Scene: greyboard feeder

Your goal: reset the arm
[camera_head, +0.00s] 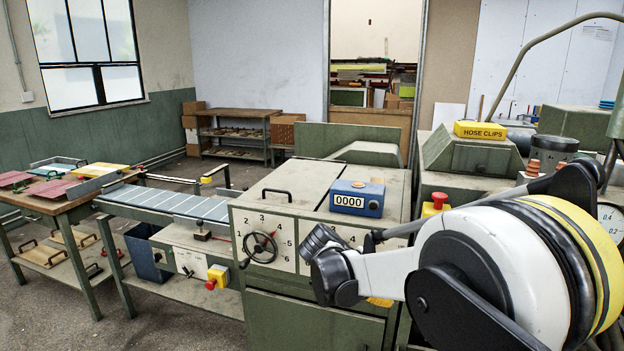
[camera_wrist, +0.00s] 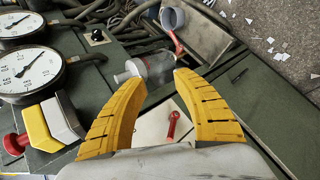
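My arm (camera_head: 480,270) fills the lower right of the head view, a white link with black and yellow rings. A clear cylinder with a pale end (camera_wrist: 150,67) lies beyond the fingertips; I cannot tell how far. A red lever (camera_wrist: 173,124) on a pale plate shows between the fingers, lower down.
Two dial gauges (camera_wrist: 27,72) and a red button on a yellow box (camera_wrist: 50,125) are left of the fingers in the wrist view. A green machine with a blue counter (camera_head: 357,198) stands close to my arm. Floor (camera_head: 60,320) shows at the lower left.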

